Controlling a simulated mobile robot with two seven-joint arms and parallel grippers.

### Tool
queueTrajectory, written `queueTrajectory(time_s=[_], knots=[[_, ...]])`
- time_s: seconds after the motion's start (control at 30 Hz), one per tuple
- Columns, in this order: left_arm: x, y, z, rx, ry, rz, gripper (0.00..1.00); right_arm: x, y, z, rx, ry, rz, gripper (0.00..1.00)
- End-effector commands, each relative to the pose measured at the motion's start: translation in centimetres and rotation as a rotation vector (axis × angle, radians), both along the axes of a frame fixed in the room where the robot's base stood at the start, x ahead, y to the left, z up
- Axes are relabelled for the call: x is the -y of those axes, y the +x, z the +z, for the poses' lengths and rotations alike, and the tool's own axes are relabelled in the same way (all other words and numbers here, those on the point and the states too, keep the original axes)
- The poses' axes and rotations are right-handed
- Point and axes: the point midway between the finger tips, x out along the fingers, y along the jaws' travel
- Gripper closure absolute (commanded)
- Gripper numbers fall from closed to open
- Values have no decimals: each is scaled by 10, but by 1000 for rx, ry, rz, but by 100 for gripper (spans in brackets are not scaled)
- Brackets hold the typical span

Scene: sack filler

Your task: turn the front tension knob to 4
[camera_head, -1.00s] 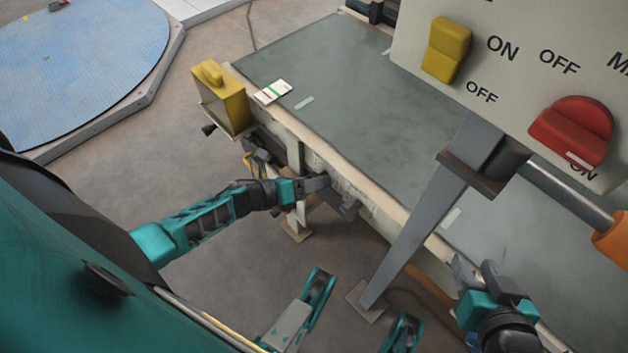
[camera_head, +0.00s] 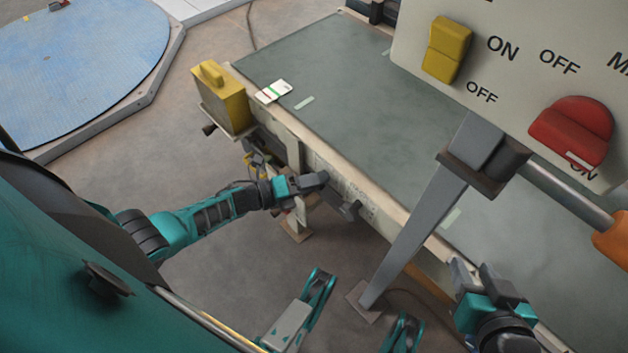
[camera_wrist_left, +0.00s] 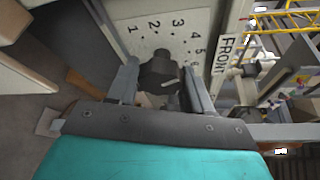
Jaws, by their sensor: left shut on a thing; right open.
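The front tension knob (camera_wrist_left: 158,72) is dark and sits between the two fingers of my left gripper (camera_wrist_left: 160,78) in the left wrist view. The gripper is shut on it. A pale dial plate (camera_wrist_left: 170,38) behind it carries numbers from 1 upward; a FRONT label (camera_wrist_left: 226,52) is beside it. A light mark shows on the knob, but which number it points to is unclear. In the head view my left gripper (camera_head: 322,179) is at the conveyor's near side and hides the knob. My right gripper (camera_head: 474,272) is open and empty at lower right.
A yellow box (camera_head: 222,103) is at the conveyor's left end. A grey post (camera_head: 420,225) and a switch panel (camera_head: 510,65) stand to the right. The green belt (camera_head: 340,85) is mostly clear.

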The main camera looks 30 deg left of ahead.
Motion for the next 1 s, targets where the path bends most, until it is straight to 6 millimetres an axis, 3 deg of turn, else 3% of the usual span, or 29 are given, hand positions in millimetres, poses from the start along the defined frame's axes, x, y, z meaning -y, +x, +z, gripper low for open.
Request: queueTrajectory(time_s=[0.2,0.23,0.47,0.77,1.0], knots=[[-2,3,2,5,1,6,80,0,0,0,0,0,0,57],[-2,3,2,5,1,6,47,0,0,0,0,0,0,57],[-1,2,1,3,2,3,25,0,1,1,2,-1,0,57],[-3,-2,1,1,3,2,25,1,5,5,13,0,-1,57],[-27,-30,7,-2,4,3,25,2,6,14,20,-2,-5,57]])
